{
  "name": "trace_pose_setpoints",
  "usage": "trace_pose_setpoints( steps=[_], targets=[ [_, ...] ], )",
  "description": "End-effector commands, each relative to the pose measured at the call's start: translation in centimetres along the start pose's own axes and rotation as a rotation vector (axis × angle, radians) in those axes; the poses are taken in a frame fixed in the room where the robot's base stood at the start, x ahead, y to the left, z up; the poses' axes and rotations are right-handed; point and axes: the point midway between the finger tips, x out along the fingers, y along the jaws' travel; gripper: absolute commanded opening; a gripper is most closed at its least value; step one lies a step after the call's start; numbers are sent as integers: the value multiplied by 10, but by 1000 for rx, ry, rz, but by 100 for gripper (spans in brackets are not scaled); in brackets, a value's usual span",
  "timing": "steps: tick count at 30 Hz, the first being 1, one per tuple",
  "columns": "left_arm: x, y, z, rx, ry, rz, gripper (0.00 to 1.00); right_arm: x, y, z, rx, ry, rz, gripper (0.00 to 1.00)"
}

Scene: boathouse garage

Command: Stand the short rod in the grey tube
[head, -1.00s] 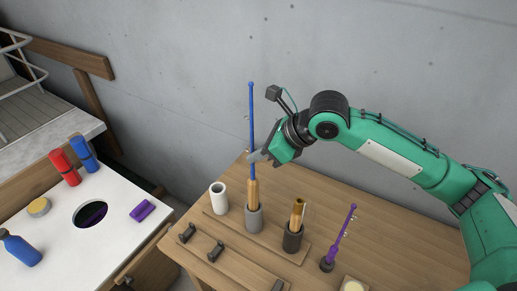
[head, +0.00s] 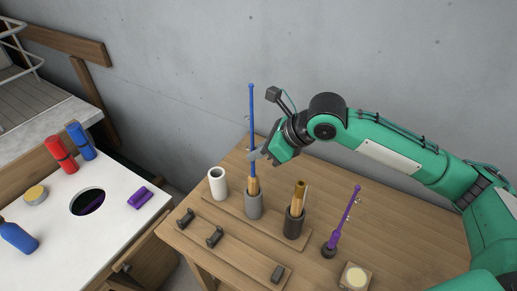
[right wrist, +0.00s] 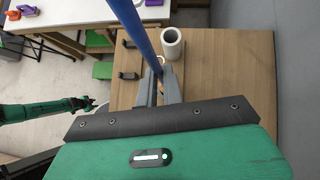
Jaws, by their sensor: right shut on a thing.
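A blue rod (head: 252,125) with a wooden handle stands nearly upright, its handle's lower part inside the grey tube (head: 254,206). A short stretch of handle shows above the rim; the lower end is hidden. My right gripper (head: 256,154) is shut on the blue rod just above the handle. In the right wrist view the rod (right wrist: 135,30) runs down between the fingers (right wrist: 160,88). A shorter purple rod (head: 345,222) stands at the right in a small dark base. My left gripper (right wrist: 88,103) shows small in the right wrist view; its jaws are unclear.
A white tube (head: 218,185) stands left of the grey tube. A dark tube (head: 293,224) holding a brown rod (head: 300,192) stands to its right. Small dark holders (head: 214,237) are in front. A white table (head: 115,212) with bottles and a round hole is at left.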

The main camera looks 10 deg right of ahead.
Motion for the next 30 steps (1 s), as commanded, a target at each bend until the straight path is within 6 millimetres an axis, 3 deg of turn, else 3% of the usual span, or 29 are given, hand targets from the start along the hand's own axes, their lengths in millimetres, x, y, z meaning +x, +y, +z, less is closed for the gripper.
trace_pose_setpoints(
  steps=[21,24,26,30],
  targets=[
    [3,0,0,0,0,0,36,4,0,-4,0,0,0,0],
    [2,0,0,0,0,0,36,4,0,-4,0,0,0,24],
    [2,0,0,0,0,0,36,4,0,-4,0,0,0,34],
    [2,0,0,0,0,0,36,4,0,-4,0,0,0,34]
  ],
)
